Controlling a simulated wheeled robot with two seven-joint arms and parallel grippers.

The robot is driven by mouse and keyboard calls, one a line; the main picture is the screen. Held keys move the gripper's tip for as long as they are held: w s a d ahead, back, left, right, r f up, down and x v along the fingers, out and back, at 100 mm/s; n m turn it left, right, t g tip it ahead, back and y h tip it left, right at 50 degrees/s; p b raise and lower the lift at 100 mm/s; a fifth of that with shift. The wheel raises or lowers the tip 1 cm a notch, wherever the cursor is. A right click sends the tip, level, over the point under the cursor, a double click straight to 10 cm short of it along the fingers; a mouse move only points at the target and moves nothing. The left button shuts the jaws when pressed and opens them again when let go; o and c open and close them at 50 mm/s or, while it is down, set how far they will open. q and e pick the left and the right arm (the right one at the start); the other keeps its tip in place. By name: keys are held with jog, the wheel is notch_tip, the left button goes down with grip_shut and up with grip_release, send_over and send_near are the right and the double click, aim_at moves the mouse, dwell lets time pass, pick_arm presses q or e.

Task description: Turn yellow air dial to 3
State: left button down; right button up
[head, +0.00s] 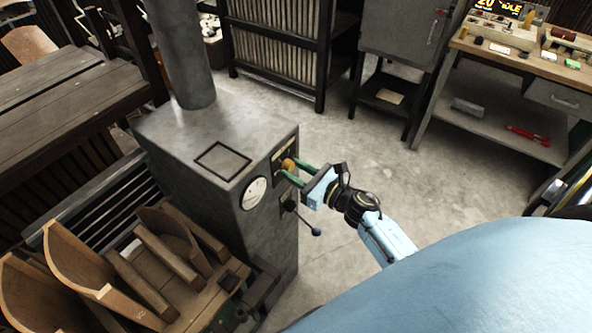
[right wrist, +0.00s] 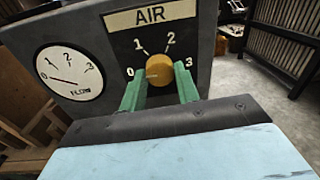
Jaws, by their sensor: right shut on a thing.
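The yellow air dial (right wrist: 159,69) is a round knob on a black plate marked AIR with 0, 1, 2 and 3 around it. Its pale pointer mark faces left, near the 0. In the head view the dial (head: 288,165) sits on the right face of a grey metal cabinet (head: 200,150). My right gripper (head: 290,171) reaches it from the right; its green fingers (right wrist: 160,92) are shut on the dial, one on each side. My left gripper is not in view.
A white FLOW gauge (right wrist: 68,72) beside the dial has its needle near 0. A lever (head: 303,217) sticks out below the dial. Curved wooden pieces (head: 85,255) lie at the lower left. A workbench (head: 520,55) stands at the upper right. Open floor (head: 385,150) lies between.

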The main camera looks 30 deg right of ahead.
jog(key=m, duration=0.6)
jog(key=m+p, duration=0.1)
jog(key=m, duration=0.1)
jog(key=shift+r+m+g+y, duration=0.1)
jog(key=shift+m+g+y, duration=0.2)
jog(key=m+p, duration=0.1)
jog(key=m, duration=0.3)
jog(key=m+p, duration=0.1)
jog(key=m, duration=0.3)
jog(key=shift+m, duration=0.3)
jog(key=m, duration=0.3)
jog(key=shift+d+m+g+y+p, duration=0.1)
jog(key=shift+m+g+y+p, duration=0.2)
jog(key=shift+p, duration=0.05)
jog(key=m, duration=0.8)
jog(key=shift+m+y, duration=0.3)
jog(key=shift+m, duration=1.8)
